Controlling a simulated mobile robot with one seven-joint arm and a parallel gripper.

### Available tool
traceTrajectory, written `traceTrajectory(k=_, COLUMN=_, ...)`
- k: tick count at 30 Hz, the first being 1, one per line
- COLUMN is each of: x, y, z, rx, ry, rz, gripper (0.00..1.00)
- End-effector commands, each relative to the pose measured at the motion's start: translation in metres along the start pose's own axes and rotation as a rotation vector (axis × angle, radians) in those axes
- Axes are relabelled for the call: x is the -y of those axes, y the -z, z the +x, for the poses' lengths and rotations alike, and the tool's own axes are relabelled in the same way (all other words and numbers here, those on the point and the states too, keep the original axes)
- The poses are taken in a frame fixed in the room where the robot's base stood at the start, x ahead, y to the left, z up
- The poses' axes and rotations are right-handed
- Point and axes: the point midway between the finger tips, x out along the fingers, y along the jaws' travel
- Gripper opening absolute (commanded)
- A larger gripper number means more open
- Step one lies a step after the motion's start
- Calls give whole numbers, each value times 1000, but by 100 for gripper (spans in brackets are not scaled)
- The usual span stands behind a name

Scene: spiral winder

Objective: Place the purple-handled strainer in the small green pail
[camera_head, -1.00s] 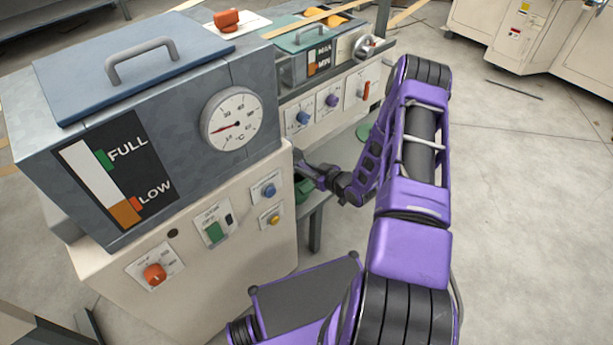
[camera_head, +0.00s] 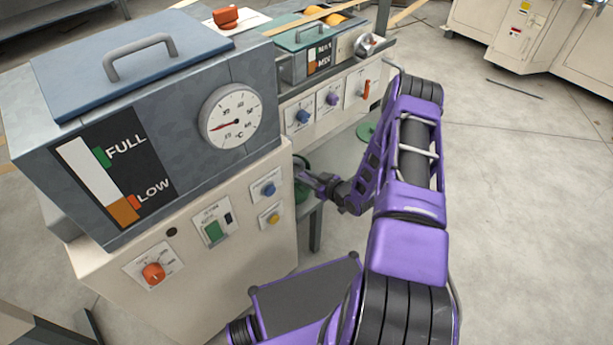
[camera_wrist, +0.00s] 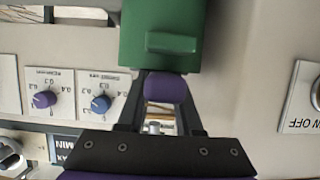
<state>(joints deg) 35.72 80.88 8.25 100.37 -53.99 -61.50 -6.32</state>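My gripper (camera_head: 306,174) is beside the machine's right corner in the head view, over the small green pail (camera_head: 301,191), which is partly hidden by the machine and my arm. In the wrist view my gripper's dark fingers (camera_wrist: 164,106) close in on a rounded purple piece, apparently the handle of the strainer (camera_wrist: 165,87). The handle fills the gap between the fingertips. The strainer's bowl is not visible. A green body with a raised bar, probably the pail, shows in the wrist view (camera_wrist: 160,25), just past the handle. I cannot tell whether they touch.
The large grey tank with a dial (camera_head: 231,117) stands close on the left. A panel with a blue knob (camera_head: 303,117) and a purple knob (camera_head: 332,99) is behind my gripper. A green disc (camera_head: 366,131) lies beyond.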

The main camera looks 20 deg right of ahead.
Motion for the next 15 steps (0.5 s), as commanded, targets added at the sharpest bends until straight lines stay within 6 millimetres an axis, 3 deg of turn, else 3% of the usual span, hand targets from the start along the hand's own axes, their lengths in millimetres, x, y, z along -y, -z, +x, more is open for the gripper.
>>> traceTrajectory(k=1, x=0, y=0, z=0, rx=0, ry=0, rz=0, gripper=46)
traceTrajectory(k=3, x=0, y=0, z=0, rx=0, ry=0, rz=0, gripper=58)
traceTrajectory(k=4, x=0, y=0, z=0, rx=1, ry=0, rz=0, gripper=59)
traceTrajectory(k=11, x=0, y=0, z=0, rx=2, ry=0, rz=0, gripper=59)
traceTrajectory(k=15, x=0, y=11, z=-4, rx=0, ry=0, rz=-1, gripper=59)
